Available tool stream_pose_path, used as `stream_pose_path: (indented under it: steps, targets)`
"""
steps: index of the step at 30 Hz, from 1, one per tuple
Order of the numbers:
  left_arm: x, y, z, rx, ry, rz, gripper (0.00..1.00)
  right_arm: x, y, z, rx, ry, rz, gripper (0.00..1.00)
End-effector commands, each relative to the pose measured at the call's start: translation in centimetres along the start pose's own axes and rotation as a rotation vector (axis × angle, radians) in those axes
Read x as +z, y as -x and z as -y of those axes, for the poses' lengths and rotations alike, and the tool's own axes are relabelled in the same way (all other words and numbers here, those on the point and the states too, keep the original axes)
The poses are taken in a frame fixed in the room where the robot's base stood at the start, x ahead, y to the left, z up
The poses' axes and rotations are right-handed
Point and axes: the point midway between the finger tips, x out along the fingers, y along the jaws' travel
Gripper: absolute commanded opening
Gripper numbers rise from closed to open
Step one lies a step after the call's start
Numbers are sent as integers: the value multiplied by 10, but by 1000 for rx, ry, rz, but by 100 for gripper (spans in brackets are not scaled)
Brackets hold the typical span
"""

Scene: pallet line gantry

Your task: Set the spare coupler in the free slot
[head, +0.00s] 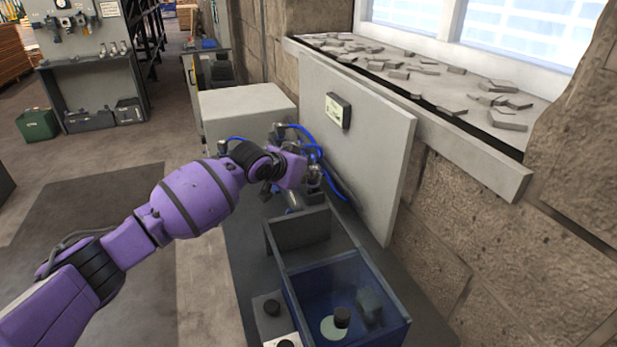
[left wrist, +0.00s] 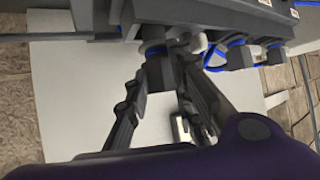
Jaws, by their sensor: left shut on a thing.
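My left gripper (left wrist: 160,82) has its two dark fingers on either side of a dark block-like coupler with a blue ring (left wrist: 158,70). The coupler's top meets the underside of a dark grey bar (left wrist: 200,14). I cannot tell whether it is seated or only touching. More blue-ringed couplers (left wrist: 237,55) sit along the same bar to the right, one beside the other. In the head view my purple left arm reaches to the blue hoses (head: 318,150), and its own wrist largely hides the gripper and the coupler. My right gripper is in neither view.
A blue see-through bin (head: 372,262) stands in front, with dark parts and a pale green disc inside. A dark-capped block (head: 270,310) is beside it. A pale upright panel (head: 385,150) and a grey box (head: 240,108) stand close behind the hand. Open floor lies left.

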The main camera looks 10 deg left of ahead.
Motion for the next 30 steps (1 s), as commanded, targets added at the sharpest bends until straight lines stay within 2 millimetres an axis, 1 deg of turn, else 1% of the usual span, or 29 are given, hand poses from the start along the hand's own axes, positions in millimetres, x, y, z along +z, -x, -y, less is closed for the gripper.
stream_pose_path:
  steps: [1,2,10,11,12,15,25,28,30]
  targets:
    - [8,-5,-1,2,1,2,0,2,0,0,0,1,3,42]
    - [10,-7,-1,2,0,1,0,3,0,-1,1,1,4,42]
    - [10,-7,0,1,-1,-1,0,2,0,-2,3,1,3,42]
    - [11,-7,0,1,-1,0,25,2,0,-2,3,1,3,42]
    - [11,-7,0,1,-1,0,30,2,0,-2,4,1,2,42]
    - [11,-7,0,1,-1,0,42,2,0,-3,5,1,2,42]
    - [10,-5,0,1,-1,-1,42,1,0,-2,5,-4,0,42]
    - [9,5,1,-1,-1,-2,42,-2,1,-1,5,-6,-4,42]
    - [8,16,1,-1,-2,-2,42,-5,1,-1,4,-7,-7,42]
